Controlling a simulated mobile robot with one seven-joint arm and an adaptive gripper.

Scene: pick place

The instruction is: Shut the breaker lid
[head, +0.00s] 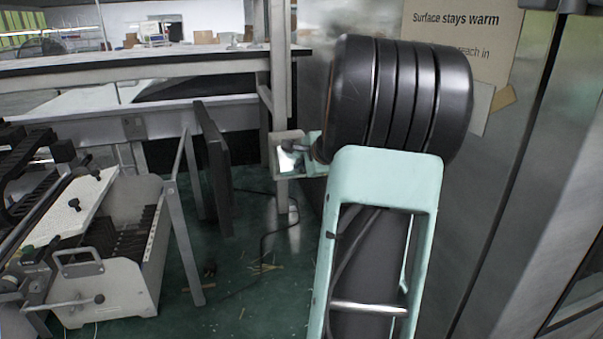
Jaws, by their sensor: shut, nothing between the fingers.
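No breaker lid can be clearly made out. A small pale grey box-like fitting (285,158) with a bright, shiny face is beside the metal table leg, left of my arm. Whether it is the breaker box, and whether it has an open lid, I cannot tell. A mint-coloured piece (314,146) sits against its right side, partly hidden by my arm; I cannot tell what it belongs to. My mint and black arm fills the centre right and hides what is behind it. My gripper cannot be made out.
A grey machine (118,285) with a handle and dark slots stands at left. A long bench (150,68) runs across the back, with a dark upright panel (214,168) below it. A steel wall (500,165) with a warm-surface sign (462,35) is close on the right. Cables and debris lie on the green floor (240,275).

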